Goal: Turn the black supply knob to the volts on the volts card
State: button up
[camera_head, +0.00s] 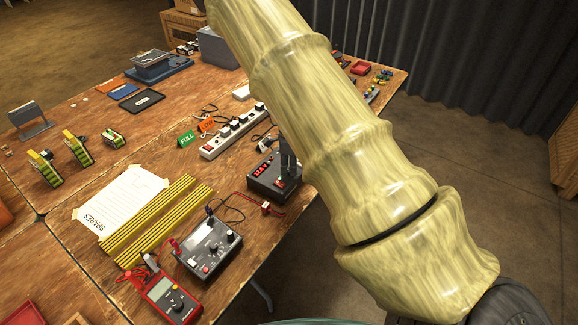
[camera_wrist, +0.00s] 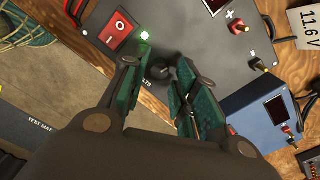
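In the wrist view the black supply knob (camera_wrist: 158,69) sits on the face of the dark grey supply (camera_wrist: 185,22), with partly covered lettering below it. My gripper (camera_wrist: 158,76) is open, its green-padded fingers on either side of the knob with a gap showing; I cannot tell whether either touches it. The volts card (camera_wrist: 305,30) is white and reads 11.6 V, at the right edge.
A blue box (camera_wrist: 255,115) stands close by. In the head view a grey instrument (camera_head: 208,247), a red multimeter (camera_head: 168,298) and a power strip (camera_head: 232,132) are nearby.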

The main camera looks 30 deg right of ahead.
jog(key=shift+f, duration=0.55)
jog(key=shift+c, duration=0.5)
grip_shut()
